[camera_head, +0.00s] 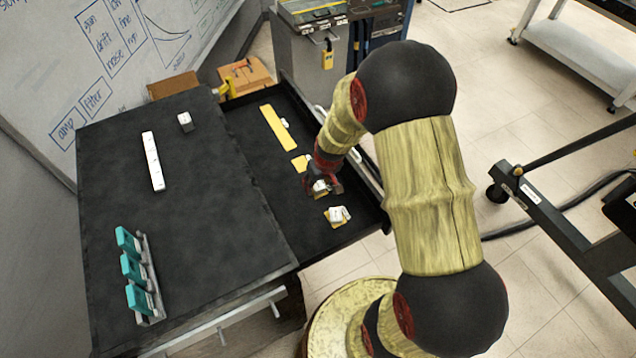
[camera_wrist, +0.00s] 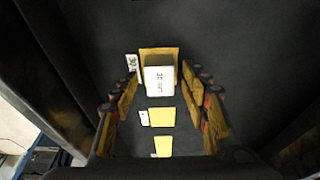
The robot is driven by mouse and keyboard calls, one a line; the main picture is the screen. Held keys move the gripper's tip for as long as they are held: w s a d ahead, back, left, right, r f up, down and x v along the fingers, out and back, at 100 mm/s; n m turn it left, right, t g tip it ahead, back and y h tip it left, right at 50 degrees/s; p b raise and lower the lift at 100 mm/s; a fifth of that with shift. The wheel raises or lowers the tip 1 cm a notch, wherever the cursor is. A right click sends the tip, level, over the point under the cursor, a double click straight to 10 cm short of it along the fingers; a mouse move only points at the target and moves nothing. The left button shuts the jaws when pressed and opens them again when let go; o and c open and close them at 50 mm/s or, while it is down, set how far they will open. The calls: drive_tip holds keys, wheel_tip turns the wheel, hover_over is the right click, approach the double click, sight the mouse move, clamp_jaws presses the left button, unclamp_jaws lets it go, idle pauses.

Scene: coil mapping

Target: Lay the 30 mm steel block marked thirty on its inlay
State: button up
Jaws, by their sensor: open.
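The white-faced steel block (camera_head: 338,214) rests on a yellow inlay in the black drawer, and it also shows in the wrist view (camera_wrist: 159,80). Yellow of the inlay (camera_wrist: 174,54) shows around the block's far edge and sides. A label (camera_wrist: 132,66) reading about "30" lies beside it; the print on the block is too small to read surely. My gripper (camera_head: 322,183) is over the drawer, just beyond the block in the head view. In the wrist view its fingers (camera_wrist: 160,82) stand apart on either side of the block, with gaps. The gripper's height above it is unclear.
Other yellow inlays lie bare in the drawer: a long one (camera_head: 277,128) and a shorter one (camera_head: 299,164). The dark worktop (camera_head: 210,215) holds a long white bar (camera_head: 153,161), a small grey block (camera_head: 185,120) and a rack of teal pieces (camera_head: 135,265). Its middle is clear.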

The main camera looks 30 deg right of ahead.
drive_tip(key=w+a+p+v, duration=0.1)
drive_tip(key=a+p+v, duration=0.15)
drive_tip(key=v, duration=1.85)
drive_tip(key=s+a+r+t, duration=0.1)
drive_tip(key=s+a+r, duration=0.3)
drive_tip(key=s+r, duration=0.4)
drive_tip(key=s+a+r+t, duration=0.1)
drive_tip(key=s+a+r, duration=0.3)
drive_tip(key=s+r, duration=0.4)
drive_tip(key=shift+s+r+t, duration=0.3)
drive_tip(key=shift+s+r, duration=0.05)
drive_tip(key=shift+s, duration=0.5)
